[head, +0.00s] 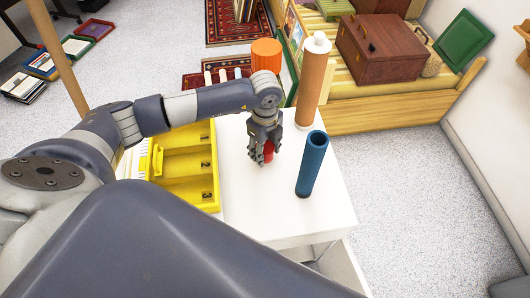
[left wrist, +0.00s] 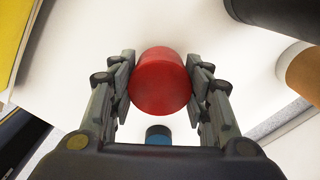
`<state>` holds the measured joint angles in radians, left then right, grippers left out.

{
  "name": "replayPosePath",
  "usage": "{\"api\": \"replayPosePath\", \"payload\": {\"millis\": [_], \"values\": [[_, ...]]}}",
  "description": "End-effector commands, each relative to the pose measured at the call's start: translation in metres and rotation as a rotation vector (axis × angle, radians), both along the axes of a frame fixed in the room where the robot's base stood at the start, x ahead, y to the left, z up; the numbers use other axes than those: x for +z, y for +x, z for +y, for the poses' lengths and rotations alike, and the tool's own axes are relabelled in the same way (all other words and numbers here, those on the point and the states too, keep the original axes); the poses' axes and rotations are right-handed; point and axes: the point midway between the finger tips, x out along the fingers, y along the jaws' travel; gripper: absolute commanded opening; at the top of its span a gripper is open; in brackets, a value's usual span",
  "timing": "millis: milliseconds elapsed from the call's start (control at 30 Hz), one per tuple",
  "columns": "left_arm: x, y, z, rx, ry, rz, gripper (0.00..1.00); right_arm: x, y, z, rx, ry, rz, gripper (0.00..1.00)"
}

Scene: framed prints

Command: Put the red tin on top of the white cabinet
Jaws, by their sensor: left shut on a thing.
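The red tin (left wrist: 161,82) is between the two fingers of my left gripper (left wrist: 160,88) in the left wrist view, with both fingers against its sides. In the head view the left gripper (head: 263,157) points down over the white cabinet (head: 265,228), and part of the red tin (head: 268,152) shows between its fingers. The fingers hide much of the tin. I cannot tell whether the tin touches the cabinet top or is just above it. My right gripper is not in view.
A yellow numbered tray (head: 187,165) lies to the left. The cabinet's front part is clear. A brown case (head: 382,50) rests on a bed behind.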

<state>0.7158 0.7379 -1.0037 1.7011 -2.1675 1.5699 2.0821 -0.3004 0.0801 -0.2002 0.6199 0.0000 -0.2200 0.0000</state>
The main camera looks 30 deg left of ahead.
Motion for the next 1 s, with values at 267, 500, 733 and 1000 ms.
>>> {"api": "replayPosePath", "payload": {"millis": [267,500,733,1000], "values": [[-0.014,0.006,0.004,0.0,0.0,0.004,0.17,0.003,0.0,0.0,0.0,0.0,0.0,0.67],[-0.036,0.006,0.004,-0.001,0.0,0.0,0.17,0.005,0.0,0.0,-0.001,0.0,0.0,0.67],[-0.038,0.006,0.004,-0.001,0.0,0.001,0.17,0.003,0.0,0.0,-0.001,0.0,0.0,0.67],[-0.039,0.006,0.004,-0.001,0.0,0.001,0.65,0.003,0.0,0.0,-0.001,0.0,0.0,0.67]]}}
